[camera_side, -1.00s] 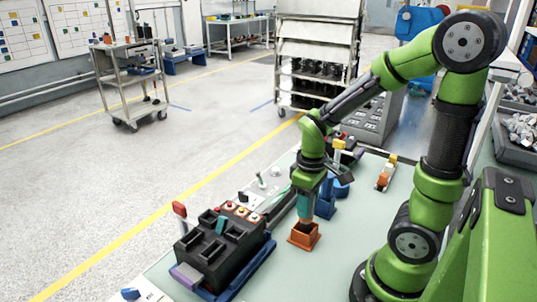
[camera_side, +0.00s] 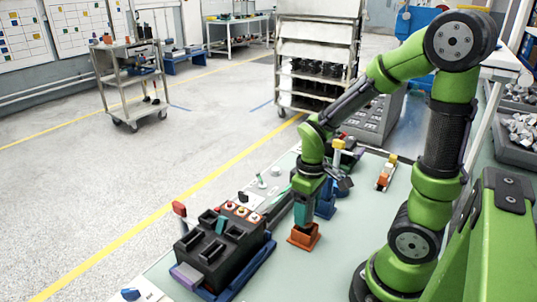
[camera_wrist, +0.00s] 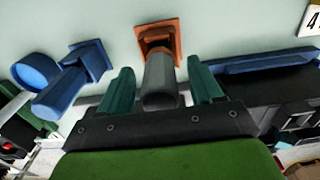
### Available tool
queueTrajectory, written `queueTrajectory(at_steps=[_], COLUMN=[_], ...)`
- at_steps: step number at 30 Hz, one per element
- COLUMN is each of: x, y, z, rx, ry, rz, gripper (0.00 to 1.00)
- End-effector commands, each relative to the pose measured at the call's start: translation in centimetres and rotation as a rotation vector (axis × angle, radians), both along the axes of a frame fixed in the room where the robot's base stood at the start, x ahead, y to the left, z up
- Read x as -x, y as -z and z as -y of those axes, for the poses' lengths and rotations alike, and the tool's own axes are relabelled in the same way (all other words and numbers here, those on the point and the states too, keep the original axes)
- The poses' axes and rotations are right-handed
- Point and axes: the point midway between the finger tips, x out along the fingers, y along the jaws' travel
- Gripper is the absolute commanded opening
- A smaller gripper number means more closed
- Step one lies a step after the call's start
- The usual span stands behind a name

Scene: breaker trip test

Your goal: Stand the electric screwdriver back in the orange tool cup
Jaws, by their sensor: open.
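The orange tool cup (camera_side: 304,238) stands on the pale bench, to the right of the black battery-like block. It also shows in the wrist view (camera_wrist: 158,40). The electric screwdriver (camera_wrist: 160,80) shows there as a grey, round-ended body with its far end at the orange cup's opening; it appears to stand in it. How deep it sits is hidden. My gripper (camera_wrist: 161,88) is open, with one teal finger on each side of the grey body and a gap visible on both sides. In the side view my gripper (camera_side: 303,213) points down just above the cup.
A blue cup (camera_wrist: 95,58) with a blue round-ended tool stands close beside the orange cup. A black block (camera_side: 222,250) with red buttons sits on a blue base at left. An orange-and-white item (camera_side: 385,176) lies behind at right. Bare bench lies in front of the cup.

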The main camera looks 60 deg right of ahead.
Motion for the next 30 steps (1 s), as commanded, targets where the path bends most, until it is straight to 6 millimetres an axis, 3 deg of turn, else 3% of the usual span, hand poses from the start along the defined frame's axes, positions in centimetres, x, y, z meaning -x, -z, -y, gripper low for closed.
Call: queueTrajectory(at_steps=[4, 8, 22, 30], x=[-0.1, -0.1, -0.1, 0.0], y=[-0.8, -3.0, -13.9, -16.7], z=[0.0, 0.0, 0.0, 0.0], rx=[0.000, 0.001, 0.002, 0.001], ry=[0.000, 0.000, 0.000, -0.001], rz=[0.004, 0.009, 0.007, 0.003], gripper=[0.65, 0.65, 0.65, 0.65])
